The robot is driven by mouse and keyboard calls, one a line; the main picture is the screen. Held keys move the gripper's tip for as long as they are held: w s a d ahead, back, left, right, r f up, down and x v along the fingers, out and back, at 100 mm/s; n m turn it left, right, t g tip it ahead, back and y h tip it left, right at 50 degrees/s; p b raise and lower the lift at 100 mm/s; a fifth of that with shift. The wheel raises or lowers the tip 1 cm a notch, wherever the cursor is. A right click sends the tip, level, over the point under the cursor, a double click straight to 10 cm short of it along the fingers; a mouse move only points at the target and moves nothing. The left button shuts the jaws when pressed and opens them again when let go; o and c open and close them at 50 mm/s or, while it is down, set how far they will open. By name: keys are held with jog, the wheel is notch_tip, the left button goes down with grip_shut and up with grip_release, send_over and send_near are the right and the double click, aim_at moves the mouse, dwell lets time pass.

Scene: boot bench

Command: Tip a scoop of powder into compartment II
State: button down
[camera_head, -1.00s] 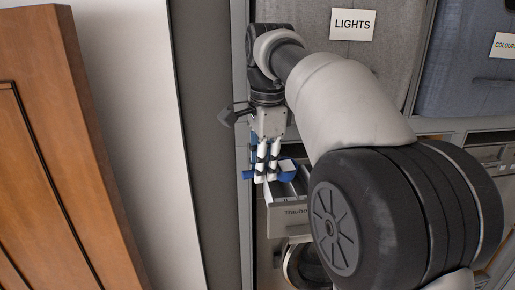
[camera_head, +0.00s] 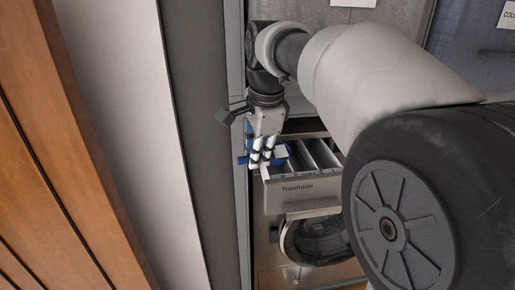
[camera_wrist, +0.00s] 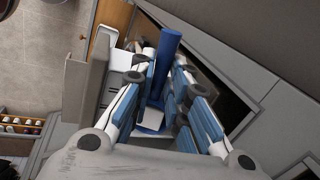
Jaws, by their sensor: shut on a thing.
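My gripper (camera_head: 261,162) is shut on a blue scoop (camera_head: 281,153) above the left end of an open washing-machine drawer (camera_head: 300,198). In the head view the scoop's wider end is to the right of the fingers and a blue end shows to their left. The drawer front reads "Trauholm", with side-by-side compartments behind it; the compartment marks are too small to read surely. In the wrist view the scoop's blue handle (camera_wrist: 166,55) runs between the fingers. A pale patch lies near its lower end; I cannot tell whether it is powder.
The washing machine's round door (camera_head: 318,238) is below the drawer. A grey cabinet side (camera_head: 205,150) stands close on the left, beside a white wall and a wooden door (camera_head: 60,150). Fabric bins are above. My arm hides the right side.

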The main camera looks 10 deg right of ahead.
jog(key=t, duration=0.3)
jog(key=shift+s+d+f+y+b, duration=0.1)
jog(key=shift+s+f+y+b, duration=0.15)
jog(key=shift+y+b, duration=0.15)
jog(key=t+b, duration=0.1)
jog(key=b, duration=0.1)
jog(key=shift+s+t+b, duration=0.15)
jog(key=shift+t+b, duration=0.15)
jog(key=shift+b, duration=0.05)
jog(key=t+b, duration=0.2)
jog(key=b, duration=0.6)
jog(key=f+t+y+b, duration=0.1)
jog(key=t+b, duration=0.2)
jog(key=b, duration=0.6)
jog(key=shift+s, duration=0.15)
jog(key=shift+r+t+b, duration=0.25)
jog(key=shift+t+b, duration=0.25)
jog(key=shift+b, duration=0.45)
dwell(0.6)
